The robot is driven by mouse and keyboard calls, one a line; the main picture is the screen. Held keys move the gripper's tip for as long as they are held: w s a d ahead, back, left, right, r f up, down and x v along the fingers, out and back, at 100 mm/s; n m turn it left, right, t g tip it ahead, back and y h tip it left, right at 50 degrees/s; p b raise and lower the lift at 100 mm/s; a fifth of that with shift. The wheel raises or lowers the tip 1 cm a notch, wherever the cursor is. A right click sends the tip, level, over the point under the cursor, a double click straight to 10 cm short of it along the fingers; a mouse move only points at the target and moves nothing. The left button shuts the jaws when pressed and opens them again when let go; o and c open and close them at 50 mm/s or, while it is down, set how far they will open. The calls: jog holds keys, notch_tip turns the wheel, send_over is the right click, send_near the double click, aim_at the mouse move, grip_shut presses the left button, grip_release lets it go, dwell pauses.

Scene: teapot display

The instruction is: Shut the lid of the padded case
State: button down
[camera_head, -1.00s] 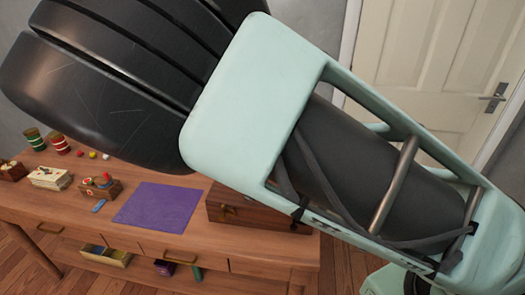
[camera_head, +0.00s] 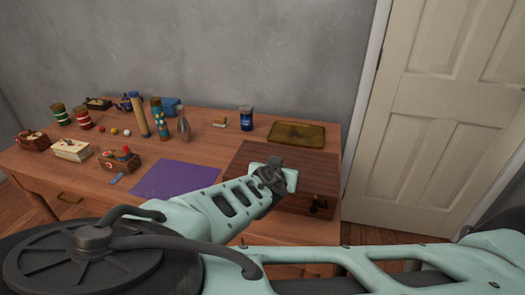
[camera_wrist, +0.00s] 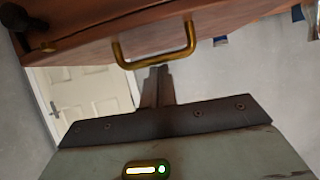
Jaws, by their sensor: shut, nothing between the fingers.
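The padded case, a brown wooden box (camera_head: 300,157), sits at the right end of the table. Its plank lid lies flat on the body and looks shut; no padding shows. A dark latch (camera_head: 318,205) shows on its front. My wrist overlaps the front left of the case in the head view, and the fingers are hidden there. In the wrist view, which appears upside down, my gripper (camera_wrist: 160,72) is shut and empty. Its tips appear close to a brass handle (camera_wrist: 155,57) on a wooden front, apparently the case's. I cannot tell whether they touch it.
A purple mat (camera_head: 175,179) lies left of the case. A brass-coloured tray (camera_head: 297,132) and a blue jar (camera_head: 246,118) stand behind it. Several bottles and small boxes fill the table's left half. A white door (camera_head: 425,130) is at the right.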

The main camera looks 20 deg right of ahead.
jog(key=shift+s+a+f+b, duration=0.2)
jog(key=shift+s+f, duration=0.1)
jog(key=shift+f, duration=0.45)
jog(key=shift+s+a+f+b, duration=0.1)
jog(key=shift+s+f+b, duration=0.15)
jog(key=shift+f, duration=0.55)
notch_tip(320, 180, up, 13)
jog(key=p, duration=1)
jog(key=shift+w+d+t, duration=0.3)
jog(key=shift+w, duration=0.15)
